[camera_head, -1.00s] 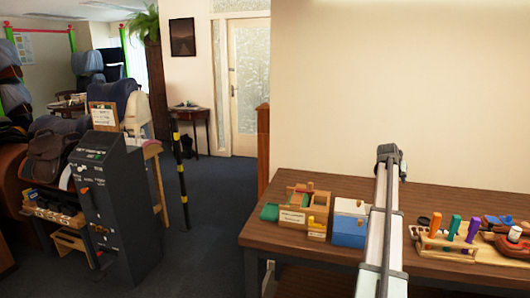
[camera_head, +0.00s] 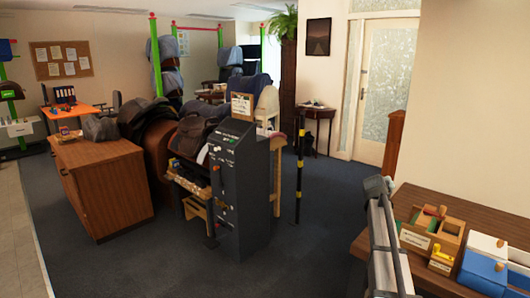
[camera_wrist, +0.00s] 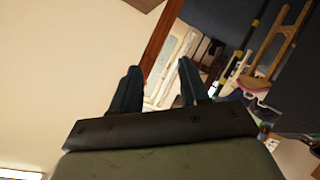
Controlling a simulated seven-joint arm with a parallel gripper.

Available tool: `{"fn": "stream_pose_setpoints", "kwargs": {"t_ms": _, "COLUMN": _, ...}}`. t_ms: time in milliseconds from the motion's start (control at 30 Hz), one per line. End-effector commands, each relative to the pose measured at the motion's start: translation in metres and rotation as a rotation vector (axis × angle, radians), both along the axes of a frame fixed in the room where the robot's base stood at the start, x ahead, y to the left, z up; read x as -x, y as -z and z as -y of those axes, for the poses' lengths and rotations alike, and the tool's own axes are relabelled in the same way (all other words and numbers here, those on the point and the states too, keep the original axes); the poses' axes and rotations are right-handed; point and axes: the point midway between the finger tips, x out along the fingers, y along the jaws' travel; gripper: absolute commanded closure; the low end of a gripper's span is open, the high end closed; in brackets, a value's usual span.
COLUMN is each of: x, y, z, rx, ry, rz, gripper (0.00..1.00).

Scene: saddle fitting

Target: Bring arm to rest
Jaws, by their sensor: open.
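My arm (camera_head: 385,245) stands up at the lower right of the head view, just left of the wooden table. Its finger opening does not show clearly there. In the wrist view my gripper (camera_wrist: 158,88) has its two dark fingers apart with nothing between them. Beyond the fingers are the wall, the glazed door (camera_wrist: 172,65) and part of the room, seen tilted. No object is touching the fingers.
The wooden table (camera_head: 450,203) at right holds a wooden box (camera_head: 432,232) and a blue-and-white box (camera_head: 484,262). A dark machine (camera_head: 240,190) stands mid-room. A brown cabinet (camera_head: 105,190) is at left. Carpet (camera_head: 315,220) between machine and table is clear.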

Motion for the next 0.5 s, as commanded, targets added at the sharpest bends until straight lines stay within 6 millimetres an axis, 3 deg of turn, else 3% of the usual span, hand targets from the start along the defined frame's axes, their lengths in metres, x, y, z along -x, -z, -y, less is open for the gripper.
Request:
{"fn": "stream_pose_setpoints", "kwargs": {"t_ms": 33, "x": -0.003, "y": 0.015, "z": -0.032, "rx": 0.006, "ry": -0.042, "rz": -0.01, "gripper": 0.55}}
{"fn": "stream_pose_setpoints", "kwargs": {"t_ms": 200, "x": -0.003, "y": 0.083, "z": -0.111, "rx": -0.013, "ry": -0.135, "rz": -0.076, "gripper": 0.55}}
{"fn": "stream_pose_setpoints", "kwargs": {"t_ms": 300, "x": 0.008, "y": 0.132, "z": -0.146, "rx": -0.046, "ry": -0.164, "rz": -0.13, "gripper": 0.55}}
{"fn": "stream_pose_setpoints", "kwargs": {"t_ms": 500, "x": 0.046, "y": 0.229, "z": -0.19, "rx": -0.13, "ry": -0.179, "rz": -0.257, "gripper": 0.55}}
